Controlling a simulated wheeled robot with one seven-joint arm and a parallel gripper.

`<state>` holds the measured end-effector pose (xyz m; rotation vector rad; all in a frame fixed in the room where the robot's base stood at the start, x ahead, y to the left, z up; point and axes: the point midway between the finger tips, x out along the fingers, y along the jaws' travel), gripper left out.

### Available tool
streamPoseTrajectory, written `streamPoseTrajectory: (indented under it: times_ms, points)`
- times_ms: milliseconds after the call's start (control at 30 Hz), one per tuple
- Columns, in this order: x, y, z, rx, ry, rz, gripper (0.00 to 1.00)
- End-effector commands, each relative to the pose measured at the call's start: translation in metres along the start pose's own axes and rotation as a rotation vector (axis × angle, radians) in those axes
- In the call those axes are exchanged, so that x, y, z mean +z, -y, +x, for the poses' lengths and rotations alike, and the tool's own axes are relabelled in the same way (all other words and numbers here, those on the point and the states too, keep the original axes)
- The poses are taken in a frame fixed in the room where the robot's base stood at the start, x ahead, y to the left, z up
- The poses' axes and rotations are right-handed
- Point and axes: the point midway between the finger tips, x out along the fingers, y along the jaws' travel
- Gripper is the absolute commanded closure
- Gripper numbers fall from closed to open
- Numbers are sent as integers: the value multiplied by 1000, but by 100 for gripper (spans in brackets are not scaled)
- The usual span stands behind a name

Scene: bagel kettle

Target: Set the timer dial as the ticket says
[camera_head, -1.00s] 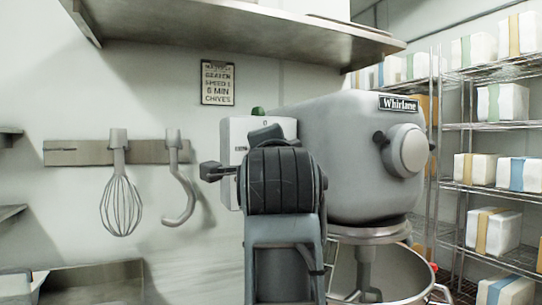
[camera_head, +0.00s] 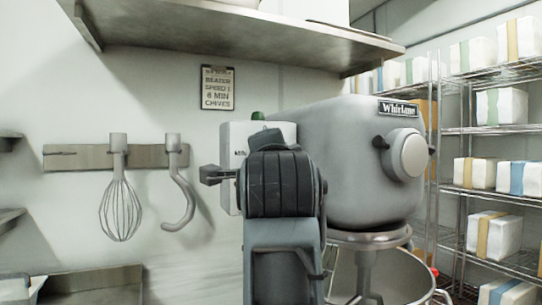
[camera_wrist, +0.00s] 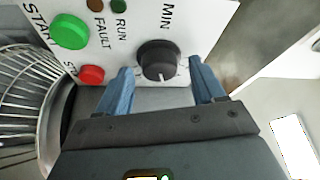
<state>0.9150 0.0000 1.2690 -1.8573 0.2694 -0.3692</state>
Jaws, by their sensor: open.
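The ticket (camera_head: 217,88) hangs on the back wall. Its lines read beater, speed 1, a minute count that looks like 6 or 8, and chives. The timer dial (camera_wrist: 158,60), a black knob under the word MIN, is on the white control panel (camera_wrist: 200,18) in the wrist view. A pale mark on the knob points toward my gripper. My gripper (camera_wrist: 162,72) is open, with one blue finger at each side of the dial's near edge. I cannot tell if they touch it. In the head view my arm hides the dial and gripper.
The grey mixer (camera_head: 340,150) carries the panel, with a bowl (camera_head: 395,275) below. A green start button (camera_wrist: 71,32) and red button (camera_wrist: 91,75) sit left of the dial. A wire guard (camera_wrist: 25,90) is further left. A shelf (camera_head: 240,30) hangs above.

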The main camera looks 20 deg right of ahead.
Motion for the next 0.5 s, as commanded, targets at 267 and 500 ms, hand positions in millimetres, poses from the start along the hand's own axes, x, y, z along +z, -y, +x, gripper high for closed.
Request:
streamPoseTrajectory:
  times_ms: [267,500]
  points:
    - [1,-1,-31,-3,1,0,32]
    - [1,0,-67,-2,2,0,32]
